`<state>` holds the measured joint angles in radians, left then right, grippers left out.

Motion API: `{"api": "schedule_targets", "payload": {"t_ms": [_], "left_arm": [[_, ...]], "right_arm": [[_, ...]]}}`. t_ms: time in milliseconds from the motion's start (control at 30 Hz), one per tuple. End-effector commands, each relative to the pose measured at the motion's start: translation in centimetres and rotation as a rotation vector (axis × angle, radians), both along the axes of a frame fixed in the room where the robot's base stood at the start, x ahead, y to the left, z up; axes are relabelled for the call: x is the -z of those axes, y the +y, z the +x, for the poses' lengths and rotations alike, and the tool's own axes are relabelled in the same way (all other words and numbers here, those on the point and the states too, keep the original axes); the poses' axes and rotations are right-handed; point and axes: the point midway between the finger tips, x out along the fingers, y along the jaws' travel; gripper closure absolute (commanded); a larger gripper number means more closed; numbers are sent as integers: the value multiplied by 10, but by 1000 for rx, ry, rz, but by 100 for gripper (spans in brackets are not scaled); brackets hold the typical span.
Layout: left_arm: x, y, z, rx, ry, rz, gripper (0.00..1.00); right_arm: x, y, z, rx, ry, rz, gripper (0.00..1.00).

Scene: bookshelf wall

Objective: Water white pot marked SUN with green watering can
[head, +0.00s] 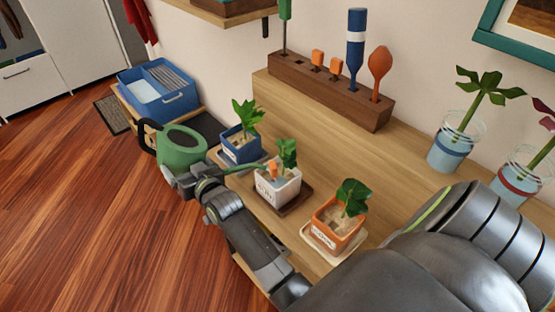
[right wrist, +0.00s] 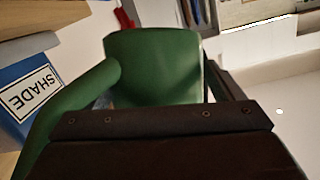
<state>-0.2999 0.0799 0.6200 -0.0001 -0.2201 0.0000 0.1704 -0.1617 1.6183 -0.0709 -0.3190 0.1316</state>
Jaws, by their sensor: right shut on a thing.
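The green watering can (head: 182,147) is at the shelf's far-left end, with its black handle on the left. Its thin green spout reaches right, and its end is at the white pot (head: 280,189); I cannot tell whether they touch. The pot holds a leafy plant and a small orange piece, and its front lettering is hard to read. My right gripper (head: 183,182) is shut on the watering can. In the right wrist view the can's green body (right wrist: 155,65) is beyond the dark fingers (right wrist: 160,120), with the spout at left. My left gripper is not in view.
A blue pot (head: 240,149), marked SHADE in the right wrist view (right wrist: 30,95), stands behind the spout. An orange pot (head: 335,229) stands right of the white pot. A wooden tool rack (head: 330,93) stands at the back; glass jars (head: 449,153) are at right.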

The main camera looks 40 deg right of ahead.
Motion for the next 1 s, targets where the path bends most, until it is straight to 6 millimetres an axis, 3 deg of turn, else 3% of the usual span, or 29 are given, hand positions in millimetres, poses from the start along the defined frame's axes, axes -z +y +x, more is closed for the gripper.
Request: {"api": "schedule_targets", "payload": {"t_ms": [133, 267, 500, 1000], "left_arm": [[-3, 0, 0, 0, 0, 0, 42], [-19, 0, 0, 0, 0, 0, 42], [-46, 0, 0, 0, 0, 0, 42], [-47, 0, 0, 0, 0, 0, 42]], "right_arm": [[-4, 0, 1, 0, -3, -3, 44], [-2, -2, -2, 0, 40, -37, 44], [19, -8, -9, 0, 161, -132, 44], [29, -9, -10, 0, 191, -157, 44]]}}
